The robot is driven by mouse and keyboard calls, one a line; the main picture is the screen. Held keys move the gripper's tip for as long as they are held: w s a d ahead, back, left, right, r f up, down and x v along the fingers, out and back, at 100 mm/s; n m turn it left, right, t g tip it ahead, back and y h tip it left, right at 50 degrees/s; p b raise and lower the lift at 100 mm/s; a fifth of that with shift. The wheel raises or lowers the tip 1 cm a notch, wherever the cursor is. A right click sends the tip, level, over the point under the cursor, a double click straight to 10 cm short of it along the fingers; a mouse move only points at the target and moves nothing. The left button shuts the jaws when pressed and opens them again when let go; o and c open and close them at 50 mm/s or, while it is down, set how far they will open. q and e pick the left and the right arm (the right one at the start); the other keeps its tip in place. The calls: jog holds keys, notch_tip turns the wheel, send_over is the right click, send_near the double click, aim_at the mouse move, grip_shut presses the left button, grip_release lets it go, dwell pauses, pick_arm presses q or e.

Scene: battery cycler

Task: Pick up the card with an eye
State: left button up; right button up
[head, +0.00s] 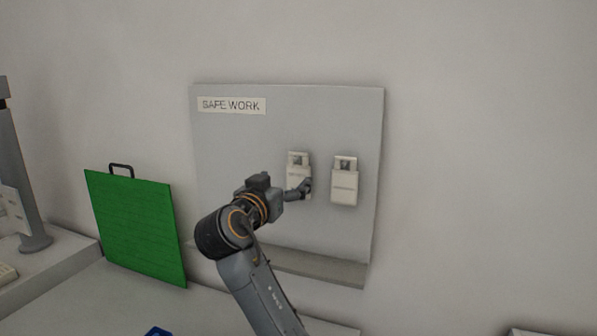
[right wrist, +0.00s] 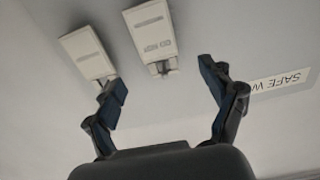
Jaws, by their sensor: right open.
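Two pale card-like pieces hang side by side on a grey board: a left one (head: 298,171) and a right one (head: 344,182). In the right wrist view, which is upside down, the left one (right wrist: 151,33) shows dark lettering and the right one (right wrist: 88,52) looks plainer. My right gripper (head: 306,188) is at the left piece and covers part of its lower edge. In the wrist view its fingers (right wrist: 160,80) are spread apart with nothing between them.
The grey board (head: 240,180) carries a SAFE WORK label (head: 231,105) and has a ledge (head: 310,266) along its bottom. A green panel with a black handle (head: 140,225) stands to the left.

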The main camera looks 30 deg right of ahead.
aim_at(298, 172)
jog(key=p+x, duration=0.3)
jog(key=x, duration=0.2)
jog(key=shift+w+d+p, duration=0.1)
jog(key=shift+d+p, duration=0.2)
jog(key=shift+p, duration=0.1)
jog(key=shift+w+d+f, duration=0.25)
jog(key=shift+w+d, duration=0.05)
jog(key=shift+d, duration=0.05)
jog(key=shift+a, duration=0.1)
jog(key=shift+c, duration=0.2)
jog(key=shift+a, duration=0.1)
jog(key=c, duration=0.9)
